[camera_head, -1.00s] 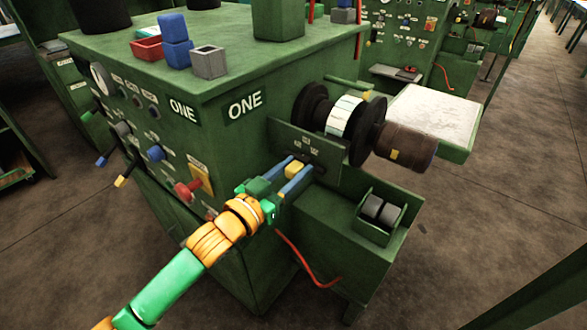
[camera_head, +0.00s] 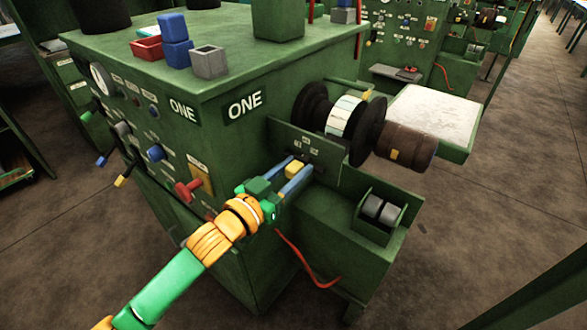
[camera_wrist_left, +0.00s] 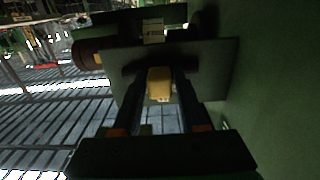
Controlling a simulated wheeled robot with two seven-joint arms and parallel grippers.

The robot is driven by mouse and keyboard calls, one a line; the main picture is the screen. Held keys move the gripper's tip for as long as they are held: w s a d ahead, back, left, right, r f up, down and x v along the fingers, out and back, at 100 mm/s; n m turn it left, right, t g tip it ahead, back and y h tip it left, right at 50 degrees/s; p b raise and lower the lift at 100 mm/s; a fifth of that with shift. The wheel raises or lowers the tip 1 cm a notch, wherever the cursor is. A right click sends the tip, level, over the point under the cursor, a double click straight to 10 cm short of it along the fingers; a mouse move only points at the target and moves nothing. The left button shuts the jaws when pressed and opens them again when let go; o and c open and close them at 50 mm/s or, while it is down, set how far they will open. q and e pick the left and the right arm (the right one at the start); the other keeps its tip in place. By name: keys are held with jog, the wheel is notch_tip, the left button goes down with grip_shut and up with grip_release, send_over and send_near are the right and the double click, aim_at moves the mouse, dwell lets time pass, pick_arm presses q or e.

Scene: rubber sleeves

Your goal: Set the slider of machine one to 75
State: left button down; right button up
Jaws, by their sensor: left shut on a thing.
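Machine one (camera_head: 230,130) is the green cabinet with ONE labels (camera_head: 245,104) on two faces. A dark scale plate (camera_head: 308,152) stands out from its right side, with small markings too small to read. The slider's yellow knob (camera_head: 295,169) sits at that plate. My left gripper (camera_head: 294,170) has its blue fingers on either side of the knob and is shut on it. In the left wrist view the knob (camera_wrist_left: 159,84) shows between the dark fingers, in front of the plate (camera_wrist_left: 215,75). The slider's setting cannot be read. My right gripper is not in view.
A red-handled lever (camera_head: 188,190) and several knobs are on the front panel, close to my left arm. Above the slider is a reel (camera_head: 343,117) with a brown roller (camera_head: 405,146). A green box with grey rollers (camera_head: 379,210) stands right. A red cable (camera_head: 305,262) hangs below.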

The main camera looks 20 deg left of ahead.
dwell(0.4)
pick_arm(q)
jog(key=shift+w+a+r, duration=0.1)
jog(key=shift+w+a, duration=0.1)
jog(key=shift+a, duration=0.3)
jog(key=shift+w+a+p, duration=0.2)
jog(key=shift+a+p, duration=0.1)
jog(key=shift+a, duration=0.25)
jog(key=c, duration=0.6)
grip_release()
jog(key=shift+w+a, duration=0.1)
jog(key=shift+a, duration=0.1)
